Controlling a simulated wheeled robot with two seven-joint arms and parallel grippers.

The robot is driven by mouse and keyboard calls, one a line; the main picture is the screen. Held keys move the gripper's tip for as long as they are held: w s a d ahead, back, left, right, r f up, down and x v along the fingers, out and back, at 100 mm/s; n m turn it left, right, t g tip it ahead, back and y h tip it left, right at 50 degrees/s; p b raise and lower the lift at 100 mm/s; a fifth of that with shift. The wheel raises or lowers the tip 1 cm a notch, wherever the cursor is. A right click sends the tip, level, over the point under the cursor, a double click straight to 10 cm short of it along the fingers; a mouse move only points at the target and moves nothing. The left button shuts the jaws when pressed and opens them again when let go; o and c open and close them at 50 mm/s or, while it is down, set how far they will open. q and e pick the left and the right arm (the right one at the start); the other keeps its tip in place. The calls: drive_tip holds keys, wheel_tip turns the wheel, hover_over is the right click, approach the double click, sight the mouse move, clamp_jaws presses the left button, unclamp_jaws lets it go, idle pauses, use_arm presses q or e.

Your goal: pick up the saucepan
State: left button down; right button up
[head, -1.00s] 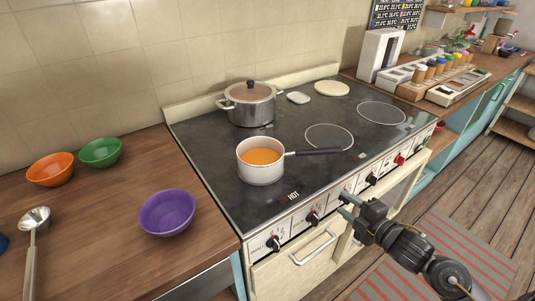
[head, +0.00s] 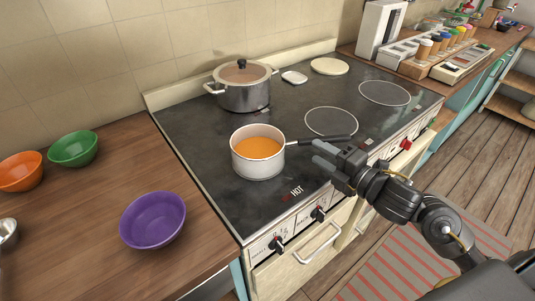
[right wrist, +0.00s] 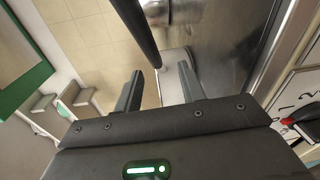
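The saucepan (head: 258,165) is white with orange soup in it. It stands upright on the front left of the black stovetop, with its dark handle (head: 325,141) pointing right. My right gripper (head: 318,156) is just in front of the handle at the stove's front edge. Its fingers are apart and nothing shows held between them. In the right wrist view, the open fingers (right wrist: 160,88) point toward a long dark bar (right wrist: 136,28) that looks like the handle. Whether they touch it cannot be told. My left gripper is not in view.
A lidded steel pot (head: 243,88) stands behind the saucepan on the stovetop (head: 205,170). Knobs line the stove front below my right gripper. A purple bowl (head: 152,220), a green bowl (head: 73,148) and an orange bowl (head: 20,171) are on the left counter.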

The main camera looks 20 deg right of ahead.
sight(307, 144)
drive_tip(key=shift+w+a+r, duration=0.1)
drive_tip(key=shift+w+a, duration=0.25)
drive_tip(key=shift+w, duration=0.2)
drive_tip(key=shift+w+a+r+p, duration=0.1)
drive_tip(key=shift+w+r+p, duration=0.05)
drive_tip(key=shift+w+p, duration=0.2)
drive_tip(key=p+x, duration=0.1)
drive_tip(key=x, duration=0.2)
drive_tip(key=shift+w+a, duration=0.2)
drive_tip(key=shift+w, duration=0.15)
drive_tip(key=shift+w+a, duration=0.15)
drive_tip(key=shift+w, duration=0.2)
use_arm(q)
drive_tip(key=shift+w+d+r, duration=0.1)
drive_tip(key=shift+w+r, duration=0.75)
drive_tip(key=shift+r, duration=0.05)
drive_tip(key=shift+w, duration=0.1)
use_arm(e)
clamp_jaws()
